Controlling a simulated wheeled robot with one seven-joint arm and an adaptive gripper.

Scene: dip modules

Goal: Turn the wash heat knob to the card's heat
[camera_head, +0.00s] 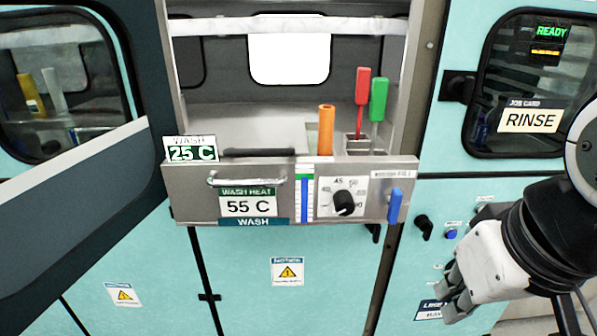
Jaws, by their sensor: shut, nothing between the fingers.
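The black wash heat knob (344,203) sits on a white dial plate (326,187) on the front of the steel wash drawer. Numbers such as 40, 45 and 50 ring it. Its exact pointer direction is too small to tell. The wash heat card (248,205), left of the dial, reads 55 C. A wash display (192,150) at the drawer's upper left reads 25 C. My gripper (452,300) is at the lower right, shut and empty, well apart from the knob and lower in the picture.
A blue lever (395,205) stands just right of the dial, and a blue level gauge (304,197) just left. A drawer handle (247,181) sticks out. Orange (326,130), red (362,86) and green (378,98) handles rise behind. An open dark door (80,180) fills the left.

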